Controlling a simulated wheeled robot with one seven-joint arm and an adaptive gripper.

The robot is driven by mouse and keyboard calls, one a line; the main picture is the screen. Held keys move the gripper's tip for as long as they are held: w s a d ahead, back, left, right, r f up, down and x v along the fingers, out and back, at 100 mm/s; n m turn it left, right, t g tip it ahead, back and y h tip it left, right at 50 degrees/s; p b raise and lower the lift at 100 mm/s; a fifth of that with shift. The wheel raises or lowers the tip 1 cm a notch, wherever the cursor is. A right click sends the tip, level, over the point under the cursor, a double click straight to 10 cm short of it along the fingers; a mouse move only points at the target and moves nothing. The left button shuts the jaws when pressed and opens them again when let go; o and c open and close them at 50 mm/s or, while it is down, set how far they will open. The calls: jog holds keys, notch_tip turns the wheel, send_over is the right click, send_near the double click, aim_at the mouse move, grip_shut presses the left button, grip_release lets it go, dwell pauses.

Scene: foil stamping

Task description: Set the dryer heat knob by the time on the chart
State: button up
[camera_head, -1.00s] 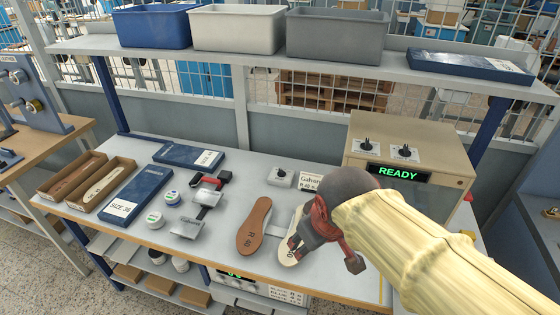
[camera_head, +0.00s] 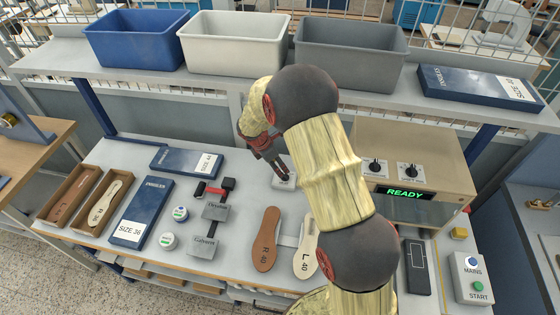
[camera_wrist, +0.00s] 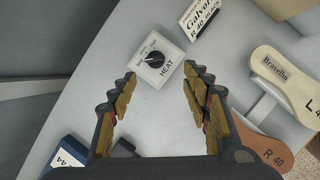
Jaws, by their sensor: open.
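The heat knob (camera_wrist: 155,58) is a black dial on a small white plate marked HEAT, lying on the bench ahead of my fingertips in the wrist view. In the head view its white plate (camera_head: 283,182) is partly hidden by my gripper (camera_head: 275,163). In the wrist view my gripper (camera_wrist: 158,90) is open and empty, its fingers on either side of and short of the knob, not touching it. I cannot tell whether this card is the chart.
A brown insole (camera_head: 266,240) and a cream insole (camera_head: 306,252) lie nearby. The beige machine (camera_head: 410,160) shows READY and has two black knobs. Stamps (camera_head: 207,225), jars and blue boxes (camera_head: 143,212) stand left. An overhead shelf carries three bins (camera_head: 350,50).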

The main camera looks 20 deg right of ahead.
aim_at(283, 178)
jog(key=shift+n, duration=0.6)
jog(key=x, duration=0.7)
jog(key=w+x, duration=0.1)
jog(key=x, duration=0.2)
jog(key=shift+a+f, duration=0.15)
jog(key=shift+f, duration=0.05)
jog(key=c, duration=1.1)
